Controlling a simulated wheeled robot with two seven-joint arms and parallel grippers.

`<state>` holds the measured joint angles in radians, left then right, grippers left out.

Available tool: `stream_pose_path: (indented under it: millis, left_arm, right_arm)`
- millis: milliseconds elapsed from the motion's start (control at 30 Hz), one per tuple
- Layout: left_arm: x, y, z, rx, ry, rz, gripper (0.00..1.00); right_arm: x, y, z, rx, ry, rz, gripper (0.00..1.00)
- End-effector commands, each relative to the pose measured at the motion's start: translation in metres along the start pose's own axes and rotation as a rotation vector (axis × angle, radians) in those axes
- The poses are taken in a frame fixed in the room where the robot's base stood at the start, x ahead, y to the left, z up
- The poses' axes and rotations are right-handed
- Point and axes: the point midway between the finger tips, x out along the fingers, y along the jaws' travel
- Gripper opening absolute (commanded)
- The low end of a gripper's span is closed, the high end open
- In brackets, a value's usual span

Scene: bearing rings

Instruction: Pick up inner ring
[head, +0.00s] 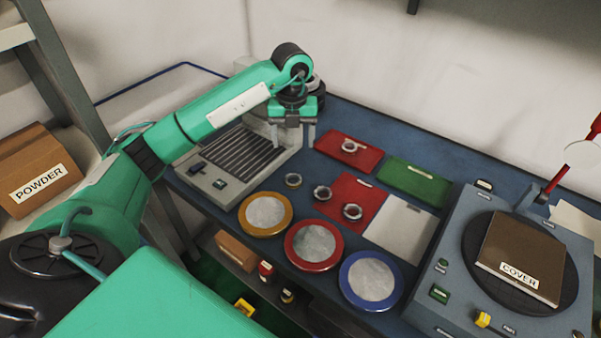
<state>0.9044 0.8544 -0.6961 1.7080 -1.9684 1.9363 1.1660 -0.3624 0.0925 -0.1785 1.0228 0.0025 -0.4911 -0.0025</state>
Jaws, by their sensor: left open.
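Several small metal rings lie on the blue bench. One ring (349,146) is on the rear red mat (362,161). Two more, a left ring (322,193) and a right ring (352,212), are on or at the edge of the front red mat (352,185). Another ring (293,180) lies on the bare bench near the grey machine. I cannot tell which is the inner ring. My left gripper (294,141) points down, open and empty, above the machine's right side and left of the rear red mat. My right gripper is out of view.
A grey slatted machine (236,152) stands below my left arm. Yellow (244,222), red (291,259) and blue (347,292) rimmed dishes line the front edge. A green mat (426,178) and white mat (394,237) lie right. A grey turntable (469,240) carries a brown cover (510,252).

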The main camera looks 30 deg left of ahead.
Motion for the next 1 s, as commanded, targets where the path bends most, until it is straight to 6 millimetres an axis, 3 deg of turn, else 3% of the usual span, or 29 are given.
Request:
stream_pose_path:
  millis: [300,667,1000]
  left_arm:
    - [0.06,0.0,-0.001,0.001,0.004,0.002,0.69]
    - [0.088,0.0,-0.001,0.002,0.003,0.0,0.69]
    - [0.131,0.001,-0.002,0.002,0.002,-0.001,0.69]
  right_arm:
    - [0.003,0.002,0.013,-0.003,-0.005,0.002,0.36]
    - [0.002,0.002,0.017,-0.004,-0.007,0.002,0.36]
    - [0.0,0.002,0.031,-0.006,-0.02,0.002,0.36]
